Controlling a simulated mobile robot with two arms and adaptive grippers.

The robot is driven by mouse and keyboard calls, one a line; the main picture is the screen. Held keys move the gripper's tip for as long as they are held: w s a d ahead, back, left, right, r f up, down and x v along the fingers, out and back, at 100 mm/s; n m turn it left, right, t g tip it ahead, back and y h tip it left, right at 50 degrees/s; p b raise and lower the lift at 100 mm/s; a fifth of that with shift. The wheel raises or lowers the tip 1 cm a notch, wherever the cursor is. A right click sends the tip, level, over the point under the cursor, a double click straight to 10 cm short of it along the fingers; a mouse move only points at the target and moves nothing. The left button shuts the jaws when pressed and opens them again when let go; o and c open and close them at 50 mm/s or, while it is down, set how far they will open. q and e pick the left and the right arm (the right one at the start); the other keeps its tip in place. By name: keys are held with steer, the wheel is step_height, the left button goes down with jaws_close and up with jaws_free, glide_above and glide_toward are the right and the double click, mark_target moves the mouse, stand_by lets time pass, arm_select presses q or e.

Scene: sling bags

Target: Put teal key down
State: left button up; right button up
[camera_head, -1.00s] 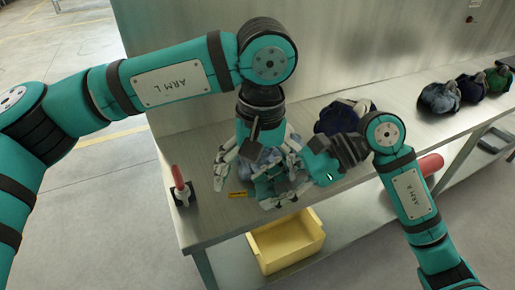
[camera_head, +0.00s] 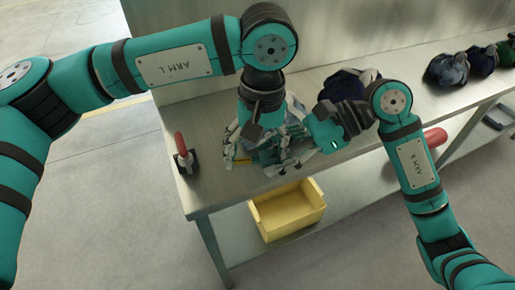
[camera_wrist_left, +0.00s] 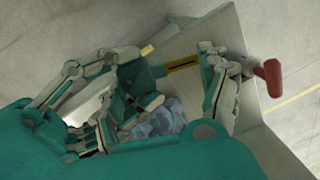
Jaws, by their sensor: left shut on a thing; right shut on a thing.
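A blue-grey cloth bag (camera_wrist_left: 165,117) lies between the fingers of my left gripper (camera_head: 258,157), low over the near left part of the bench. The left fingers are spread around it in the left wrist view. My right gripper (camera_head: 298,148) comes in from the right and its fingers overlap the left ones at the bag. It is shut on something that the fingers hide. I cannot tell a teal key apart from the teal gripper parts in either view.
A red-handled tool (camera_head: 181,146) stands on a dark base at the bench's left edge. A dark blue bag (camera_head: 342,86) lies behind the right gripper. Several bags (camera_head: 447,70) are farther right. A yellow bin (camera_head: 289,210) sits below.

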steer(key=o, duration=1.3)
steer(key=shift+a, duration=0.1)
steer(key=shift+o, duration=0.2)
